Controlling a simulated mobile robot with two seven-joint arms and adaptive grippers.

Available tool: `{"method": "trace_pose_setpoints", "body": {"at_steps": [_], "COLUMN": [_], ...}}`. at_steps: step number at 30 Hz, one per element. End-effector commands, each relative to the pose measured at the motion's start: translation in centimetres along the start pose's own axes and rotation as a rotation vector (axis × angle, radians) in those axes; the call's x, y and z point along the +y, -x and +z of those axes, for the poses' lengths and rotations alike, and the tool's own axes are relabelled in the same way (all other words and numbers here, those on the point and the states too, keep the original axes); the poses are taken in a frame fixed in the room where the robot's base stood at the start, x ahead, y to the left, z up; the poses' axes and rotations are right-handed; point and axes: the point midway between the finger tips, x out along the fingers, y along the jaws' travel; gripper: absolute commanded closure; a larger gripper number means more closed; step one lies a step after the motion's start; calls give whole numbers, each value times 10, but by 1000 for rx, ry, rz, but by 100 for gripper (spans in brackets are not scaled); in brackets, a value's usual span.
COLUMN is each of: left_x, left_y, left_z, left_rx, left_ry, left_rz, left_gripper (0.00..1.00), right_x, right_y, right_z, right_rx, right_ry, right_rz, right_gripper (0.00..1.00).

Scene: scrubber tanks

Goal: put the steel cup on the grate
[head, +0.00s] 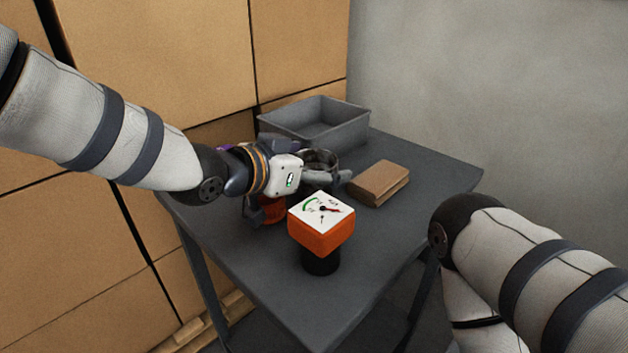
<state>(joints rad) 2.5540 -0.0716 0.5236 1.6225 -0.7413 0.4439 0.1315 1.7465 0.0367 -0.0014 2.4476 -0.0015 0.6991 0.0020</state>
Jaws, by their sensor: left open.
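The steel cup (321,157) appears as a dark grey round rim on the table, in front of the grey bin. My left gripper (328,170) reaches in from the left and is open at the cup. One finger shows in front of the cup's near side. The gripper hides the cup's lower part, and I cannot tell whether the fingers touch it. I cannot make out a grate in this view. My right gripper is out of view; only my right arm shows at the lower right.
The dark grey table (405,160) carries an open grey bin (345,125) at the back, a brown block (379,184) to the right, and an orange gauge (321,232) in front. An orange thing (270,210) is partly hidden by my left gripper. Stacked cartons (150,50) stand behind.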

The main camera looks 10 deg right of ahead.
Motion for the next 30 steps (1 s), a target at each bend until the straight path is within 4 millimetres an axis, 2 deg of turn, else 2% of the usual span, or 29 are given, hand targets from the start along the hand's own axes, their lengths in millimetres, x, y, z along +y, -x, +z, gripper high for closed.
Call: {"method": "trace_pose_setpoints", "body": {"at_steps": [1,7,14,17,24,30], "left_x": [0,0,0,-1,-1,0], "left_y": [0,0,1,3,26,38], "left_z": [0,0,0,-7,-64,-90], "left_rx": [0,0,0,3,7,2], "left_ry": [0,0,0,-1,-2,0], "left_rz": [0,0,0,-1,-2,0], "left_gripper": [23,67,67,67,67,67], "right_x": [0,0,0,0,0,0], "right_y": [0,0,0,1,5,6], "right_z": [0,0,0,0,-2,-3], "right_rx": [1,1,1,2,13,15], "right_ry": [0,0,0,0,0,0], "right_rz": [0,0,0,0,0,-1], "right_gripper": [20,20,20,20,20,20]}}
